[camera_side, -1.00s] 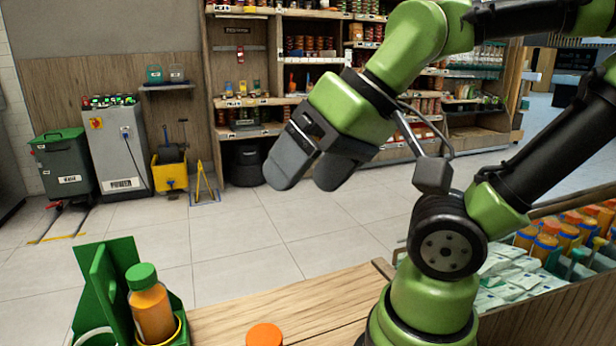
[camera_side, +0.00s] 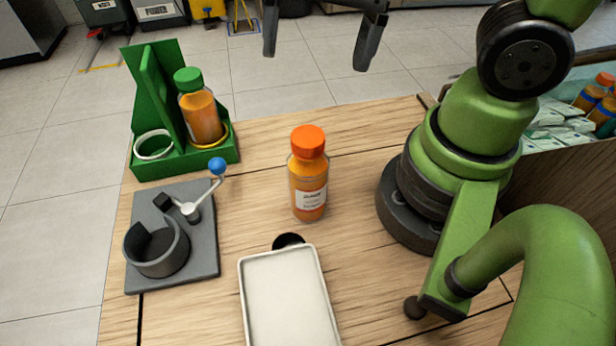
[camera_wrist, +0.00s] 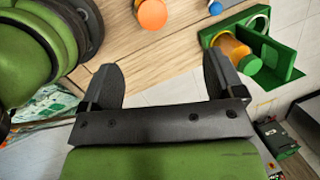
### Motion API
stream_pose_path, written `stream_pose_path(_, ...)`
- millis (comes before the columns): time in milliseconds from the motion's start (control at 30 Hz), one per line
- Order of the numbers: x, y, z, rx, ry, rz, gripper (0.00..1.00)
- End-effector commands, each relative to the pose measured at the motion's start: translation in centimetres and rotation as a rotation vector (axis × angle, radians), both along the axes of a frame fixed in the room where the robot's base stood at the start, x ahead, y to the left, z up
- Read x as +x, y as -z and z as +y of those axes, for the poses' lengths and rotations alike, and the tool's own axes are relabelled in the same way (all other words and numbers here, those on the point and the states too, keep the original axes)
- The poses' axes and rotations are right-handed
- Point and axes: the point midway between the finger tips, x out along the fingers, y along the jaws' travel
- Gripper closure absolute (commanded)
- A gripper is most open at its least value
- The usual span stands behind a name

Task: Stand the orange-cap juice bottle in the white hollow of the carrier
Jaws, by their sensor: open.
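The orange-cap juice bottle (camera_side: 308,182) stands upright on the wooden table, left of my base in the side view. Its orange cap (camera_wrist: 152,14) shows at the top of the wrist view. The green carrier (camera_side: 176,163) stands at the table's far left corner. Its white-ringed hollow (camera_side: 153,145) is empty. A green-cap bottle (camera_side: 201,113) stands in its yellow-ringed hollow. My gripper (camera_side: 318,52) is open and empty, above and beyond the orange-cap bottle in the side view. Both fingers also show in the wrist view (camera_wrist: 160,78).
A grey juicer plate (camera_side: 206,255) with a curved holder and a blue-knobbed lever is in front of the carrier. A white tray (camera_side: 285,300) lies at the table's front. A crate of bottles (camera_side: 590,110) is at right. Bare table surrounds the orange-cap bottle.

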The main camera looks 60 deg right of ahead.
Motion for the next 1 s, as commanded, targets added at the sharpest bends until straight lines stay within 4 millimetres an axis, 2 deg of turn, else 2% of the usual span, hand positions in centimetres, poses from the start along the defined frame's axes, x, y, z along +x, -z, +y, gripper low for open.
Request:
stream_pose_path(100, 0.0, 1.8, 0.9, -0.005, 0.098, 0.133, 0.12)
stream_pose_path(233, 0.0, 2.8, 1.3, -0.011, 0.151, 0.195, 0.12)
stream_pose_path(500, -0.4, 6.1, 2.2, -0.012, 0.158, 0.206, 0.12)
stream_pose_path(767, -0.6, 7.7, 2.6, -0.013, 0.157, 0.201, 0.12)
stream_pose_path(1000, -0.9, 10.4, 3.3, -0.014, 0.159, 0.202, 0.12)
